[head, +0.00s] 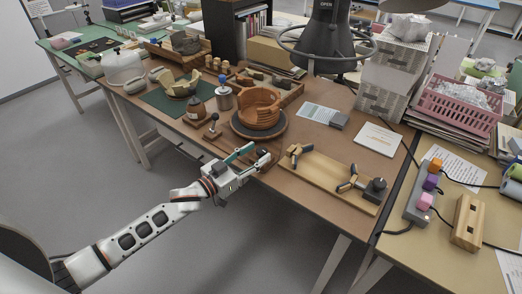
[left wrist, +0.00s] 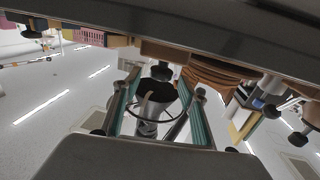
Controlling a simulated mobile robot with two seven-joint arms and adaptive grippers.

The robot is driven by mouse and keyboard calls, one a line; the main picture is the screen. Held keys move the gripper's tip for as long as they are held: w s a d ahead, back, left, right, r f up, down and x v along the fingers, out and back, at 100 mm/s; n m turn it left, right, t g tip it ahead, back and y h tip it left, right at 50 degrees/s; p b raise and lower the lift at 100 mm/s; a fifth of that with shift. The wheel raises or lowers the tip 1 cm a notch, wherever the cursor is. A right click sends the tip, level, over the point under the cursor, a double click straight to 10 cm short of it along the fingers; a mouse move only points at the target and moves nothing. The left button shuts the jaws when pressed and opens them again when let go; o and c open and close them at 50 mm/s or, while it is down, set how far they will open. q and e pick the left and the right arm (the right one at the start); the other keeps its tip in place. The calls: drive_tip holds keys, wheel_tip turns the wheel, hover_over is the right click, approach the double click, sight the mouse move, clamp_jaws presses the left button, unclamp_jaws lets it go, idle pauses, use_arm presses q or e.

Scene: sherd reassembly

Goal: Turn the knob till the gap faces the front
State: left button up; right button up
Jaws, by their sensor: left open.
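A reddish-brown pot (head: 258,112) pieced from sherds stands on a dark round turntable (head: 238,129) near the front of the table. I cannot clearly tell which way its gap faces. My left gripper (head: 252,151) is open at the front table edge, just in front of the turntable. In the left wrist view the open teal fingers (left wrist: 160,92) stand on either side of a small dark knob (left wrist: 162,71), apart from it as far as I can see. The pot's ridged side (left wrist: 212,75) shows right of the knob there. My right gripper is out of view.
A wooden tray (head: 322,179) with dark-tipped clamps lies right of my left gripper. A black lamp (head: 325,40) with a ring hangs behind. The floor in front is clear.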

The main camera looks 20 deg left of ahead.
sight(257, 152)
use_arm(q)
drive_tip(key=shift+x, duration=1.1)
drive_tip(key=shift+w+d, duration=0.25)
drive_tip(key=shift+w, duration=0.25)
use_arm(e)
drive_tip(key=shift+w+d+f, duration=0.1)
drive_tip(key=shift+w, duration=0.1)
